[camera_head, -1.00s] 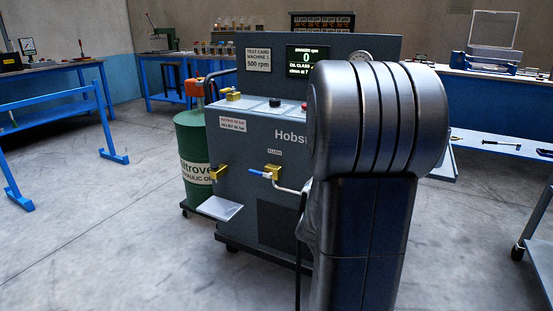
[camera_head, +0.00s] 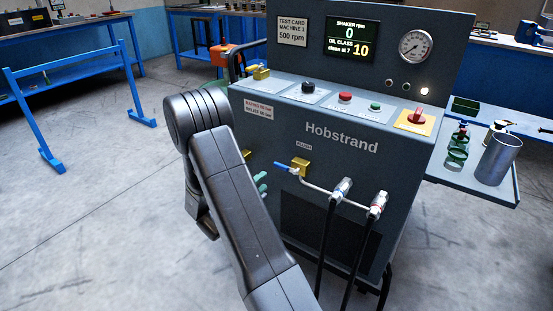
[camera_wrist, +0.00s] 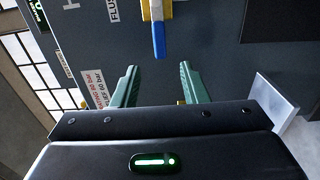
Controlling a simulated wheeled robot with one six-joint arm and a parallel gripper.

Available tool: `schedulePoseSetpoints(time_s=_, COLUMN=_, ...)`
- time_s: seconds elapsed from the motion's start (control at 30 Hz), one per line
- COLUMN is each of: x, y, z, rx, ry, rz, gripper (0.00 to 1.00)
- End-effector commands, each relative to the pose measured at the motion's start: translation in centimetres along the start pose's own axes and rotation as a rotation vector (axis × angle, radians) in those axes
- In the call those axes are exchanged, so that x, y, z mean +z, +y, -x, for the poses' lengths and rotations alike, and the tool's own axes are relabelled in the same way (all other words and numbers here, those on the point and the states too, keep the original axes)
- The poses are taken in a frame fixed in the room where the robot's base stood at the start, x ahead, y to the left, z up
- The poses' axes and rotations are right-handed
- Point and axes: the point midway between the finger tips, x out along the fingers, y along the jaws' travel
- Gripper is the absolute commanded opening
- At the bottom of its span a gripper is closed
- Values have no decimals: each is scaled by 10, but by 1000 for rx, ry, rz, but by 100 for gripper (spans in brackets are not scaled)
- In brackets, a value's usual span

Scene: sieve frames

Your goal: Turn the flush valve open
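The flush valve is on the front of the grey Hobstrand machine (camera_head: 400,160). It has a brass-yellow body (camera_head: 302,165) and a blue lever (camera_head: 284,167) that points left in the head view. In the wrist view the blue lever (camera_wrist: 158,42) hangs down from the yellow body (camera_wrist: 158,9), its end just above the gap between my fingertips. My gripper (camera_wrist: 158,67) is open and empty, with a green finger on each side of that gap. In the head view my gripper's green fingers (camera_head: 262,183) show just left of and below the lever, partly hidden behind my arm.
Two hose fittings (camera_head: 342,188) with black hoses hang right of the valve. Another brass fitting (camera_head: 246,154) is partly behind my arm. A side shelf (camera_head: 458,184) holds a metal cup and bottles. A pale tray (camera_wrist: 280,100) sticks out at right in the wrist view.

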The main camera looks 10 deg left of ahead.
Motion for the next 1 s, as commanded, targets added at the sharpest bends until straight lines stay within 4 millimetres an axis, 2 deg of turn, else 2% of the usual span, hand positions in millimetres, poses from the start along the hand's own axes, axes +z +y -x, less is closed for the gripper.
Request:
schedulePoseSetpoints(time_s=0.17, x=2, y=-2, z=-27, rx=1, ry=-4, rz=-2, gripper=40)
schedulePoseSetpoints(time_s=0.4, x=2, y=-2, z=-79, rx=1, ry=-3, rz=-5, gripper=40)
schedulePoseSetpoints(time_s=0.6, x=1, y=-2, z=-114, rx=1, ry=-1, rz=-4, gripper=40)
schedulePoseSetpoints(time_s=0.8, x=0, y=0, z=-132, rx=0, ry=2, rz=-3, gripper=40)
schedulePoseSetpoints(time_s=1.0, x=0, y=0, z=-135, rx=0, ry=3, rz=-3, gripper=40)
